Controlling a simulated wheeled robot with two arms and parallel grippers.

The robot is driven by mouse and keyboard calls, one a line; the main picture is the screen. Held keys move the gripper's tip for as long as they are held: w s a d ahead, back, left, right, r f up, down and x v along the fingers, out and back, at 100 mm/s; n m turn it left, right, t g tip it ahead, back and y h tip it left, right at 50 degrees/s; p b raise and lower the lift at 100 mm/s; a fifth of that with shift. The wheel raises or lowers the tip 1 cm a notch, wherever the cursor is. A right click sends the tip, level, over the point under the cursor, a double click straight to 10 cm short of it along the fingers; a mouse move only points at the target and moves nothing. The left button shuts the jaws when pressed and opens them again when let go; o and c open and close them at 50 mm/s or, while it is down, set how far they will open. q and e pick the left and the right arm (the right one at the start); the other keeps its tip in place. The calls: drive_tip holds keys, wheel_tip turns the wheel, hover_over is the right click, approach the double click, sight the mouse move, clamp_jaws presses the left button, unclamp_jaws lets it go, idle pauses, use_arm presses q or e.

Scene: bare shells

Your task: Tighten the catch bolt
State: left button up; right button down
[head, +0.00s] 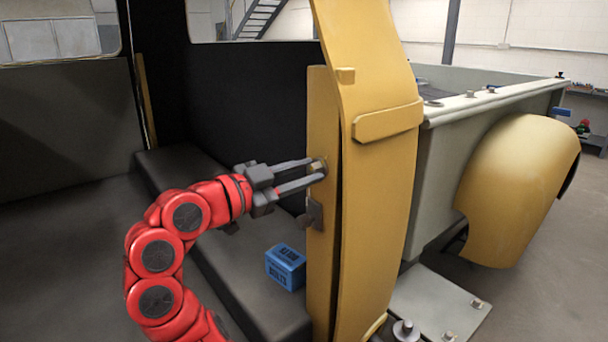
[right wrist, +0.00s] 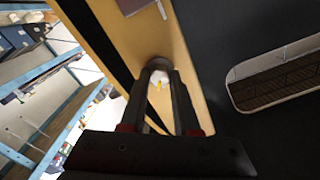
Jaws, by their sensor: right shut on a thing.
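In the right wrist view the fingertips (right wrist: 160,68) close on either side of the pale bolt head (right wrist: 158,75), which sits against the yellow pillar (right wrist: 115,35). The fingers hide the bolt's sides. My left gripper is not in view.
A grey metal catch plate (head: 314,214) sticks out just below the bolt. A blue box (head: 285,267) stands on the dark bench (head: 245,285) below the gripper. A pale truck bed (head: 450,160) and a yellow fender (head: 520,190) lie beyond the pillar.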

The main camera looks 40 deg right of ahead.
drive_tip(key=shift+m, duration=0.4)
drive_tip(key=c, duration=0.6)
unclamp_jaws()
drive_tip(key=shift+c, duration=0.2)
drive_tip(key=shift+a, duration=0.1)
drive_tip(key=w+a+p, duration=0.2)
drive_tip(key=a, duration=1.5)
drive_tip(key=shift+p, duration=0.4)
drive_tip(key=shift+a, duration=0.1)
